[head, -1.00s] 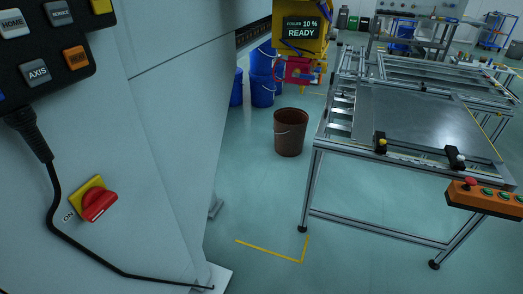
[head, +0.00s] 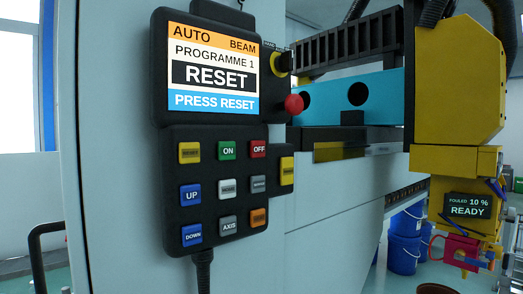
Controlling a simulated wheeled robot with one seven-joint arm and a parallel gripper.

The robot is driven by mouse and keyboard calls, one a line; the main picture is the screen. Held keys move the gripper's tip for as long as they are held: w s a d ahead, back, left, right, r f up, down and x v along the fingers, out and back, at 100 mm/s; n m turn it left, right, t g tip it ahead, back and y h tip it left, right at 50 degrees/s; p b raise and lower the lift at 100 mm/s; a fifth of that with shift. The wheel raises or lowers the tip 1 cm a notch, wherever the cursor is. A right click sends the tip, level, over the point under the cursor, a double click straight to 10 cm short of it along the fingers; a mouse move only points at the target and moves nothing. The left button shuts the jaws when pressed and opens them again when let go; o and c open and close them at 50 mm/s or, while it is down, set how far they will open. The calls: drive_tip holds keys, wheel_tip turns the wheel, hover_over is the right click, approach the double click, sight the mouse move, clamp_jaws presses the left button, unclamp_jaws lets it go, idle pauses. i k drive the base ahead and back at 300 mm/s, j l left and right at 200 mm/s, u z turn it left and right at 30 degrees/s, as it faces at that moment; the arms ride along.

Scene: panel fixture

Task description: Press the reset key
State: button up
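The black control pendant (head: 171,230) hangs on the pale machine side, left of centre in the head view. Its screen (head: 212,75) reads AUTO, BEAM, PROGRAMME 1, RESET and PRESS RESET. A yellow key (head: 189,152) sits at the top left of the keypad; its small label looks like RESET but is faint. A second yellow key (head: 287,169) sits on a tab at the right, its label unreadable. Between them are a green ON key (head: 227,150) and a red OFF key (head: 258,149). My gripper is not in view.
Lower keys include blue UP (head: 190,194), blue DOWN (head: 193,235), grey AXIS (head: 228,226) and an orange key (head: 259,217). A red knob (head: 293,104) juts out right of the screen. A yellow machine head (head: 460,90) with a READY display stands at right.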

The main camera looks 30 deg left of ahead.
sight(188, 153)
drive_tip(key=u, duration=1.05)
